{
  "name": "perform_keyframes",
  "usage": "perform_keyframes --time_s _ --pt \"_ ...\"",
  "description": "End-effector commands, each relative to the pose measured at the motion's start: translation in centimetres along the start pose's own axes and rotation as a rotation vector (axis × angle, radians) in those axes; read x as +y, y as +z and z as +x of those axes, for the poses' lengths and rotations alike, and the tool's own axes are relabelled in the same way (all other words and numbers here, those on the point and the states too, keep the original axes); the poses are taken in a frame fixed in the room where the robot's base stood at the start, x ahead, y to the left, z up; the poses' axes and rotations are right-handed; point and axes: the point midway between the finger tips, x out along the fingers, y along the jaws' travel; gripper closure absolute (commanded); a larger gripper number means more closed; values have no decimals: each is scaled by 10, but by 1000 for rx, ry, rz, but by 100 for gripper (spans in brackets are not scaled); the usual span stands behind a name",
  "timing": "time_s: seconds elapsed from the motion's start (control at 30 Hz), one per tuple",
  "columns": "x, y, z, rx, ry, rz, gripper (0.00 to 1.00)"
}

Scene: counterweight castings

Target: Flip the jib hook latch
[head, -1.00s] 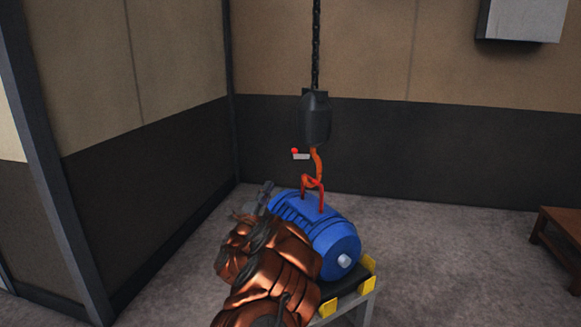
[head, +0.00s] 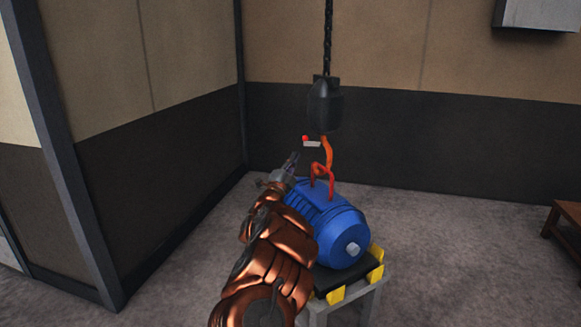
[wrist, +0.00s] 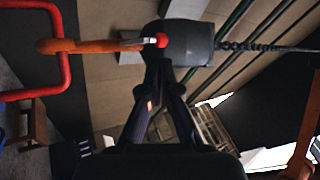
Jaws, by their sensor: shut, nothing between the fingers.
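The orange jib hook (head: 327,155) hangs below a dark hoist block (head: 325,105), at the red lifting loop (head: 331,182) of a blue motor. Its latch (head: 312,144) is a small pale grey lever with a red tip, sticking out to the left of the hook. My gripper (head: 294,157) is shut and empty, just below and left of the latch. In the wrist view the shut fingertips (wrist: 163,66) point at the red latch tip (wrist: 162,40), with a small gap between them in the picture. Whether they touch cannot be told.
The blue motor (head: 328,222) sits on a stand with yellow corner blocks (head: 376,254), right of my arm. A chain (head: 328,40) runs up from the block. A wooden table (head: 565,225) stands far right. Floor left of the stand is clear.

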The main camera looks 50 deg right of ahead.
Motion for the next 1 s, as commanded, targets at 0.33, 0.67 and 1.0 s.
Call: perform_keyframes --time_s 0.33,0.67,1.0 --pt "0 -1 32 3 -1 0 100" --pt "0 0 54 1 -1 -1 100" --pt "-1 0 59 1 0 2 100"
